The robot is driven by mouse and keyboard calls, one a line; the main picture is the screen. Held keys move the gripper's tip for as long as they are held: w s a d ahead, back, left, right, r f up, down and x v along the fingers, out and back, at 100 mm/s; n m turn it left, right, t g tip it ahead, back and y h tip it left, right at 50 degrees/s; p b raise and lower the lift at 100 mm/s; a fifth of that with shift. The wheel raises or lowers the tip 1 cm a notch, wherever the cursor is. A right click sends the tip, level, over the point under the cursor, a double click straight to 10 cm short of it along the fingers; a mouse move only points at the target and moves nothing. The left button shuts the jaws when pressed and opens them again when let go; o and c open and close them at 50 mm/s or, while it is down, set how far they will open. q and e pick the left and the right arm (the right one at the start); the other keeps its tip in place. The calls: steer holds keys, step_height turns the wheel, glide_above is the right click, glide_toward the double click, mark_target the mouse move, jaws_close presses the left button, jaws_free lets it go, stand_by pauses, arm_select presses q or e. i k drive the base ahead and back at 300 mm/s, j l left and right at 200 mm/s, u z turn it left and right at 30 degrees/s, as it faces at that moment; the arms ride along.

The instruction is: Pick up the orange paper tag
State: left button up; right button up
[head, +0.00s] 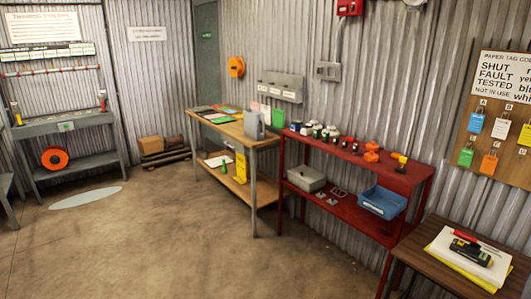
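Blue (475,124), white (501,128) and green (465,156) items hang there too. Coloured flat pieces (212,112) lie on the wooden bench (235,130), too small to tell apart. Neither of my grippers is in view.
A red shelf unit (345,210) holds small bottles, a drill and a blue bin (382,202). A brown table (430,250) with papers and a black device (470,252) stands below the board. The concrete floor (180,235) is open at centre and left.

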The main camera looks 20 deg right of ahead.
mark_target(489, 164)
steer(key=i+l+z, duration=0.1)
steer(key=z, duration=0.35)
steer(key=i+z, duration=0.3)
steer(key=z, duration=0.15)
steer(key=i+z, duration=0.25)
steer(key=z, duration=0.2)
steer(key=i+j+z, duration=0.15)
steer(key=z, duration=0.3)
steer(key=i+j+z, duration=0.2)
steer(key=z, duration=0.25)
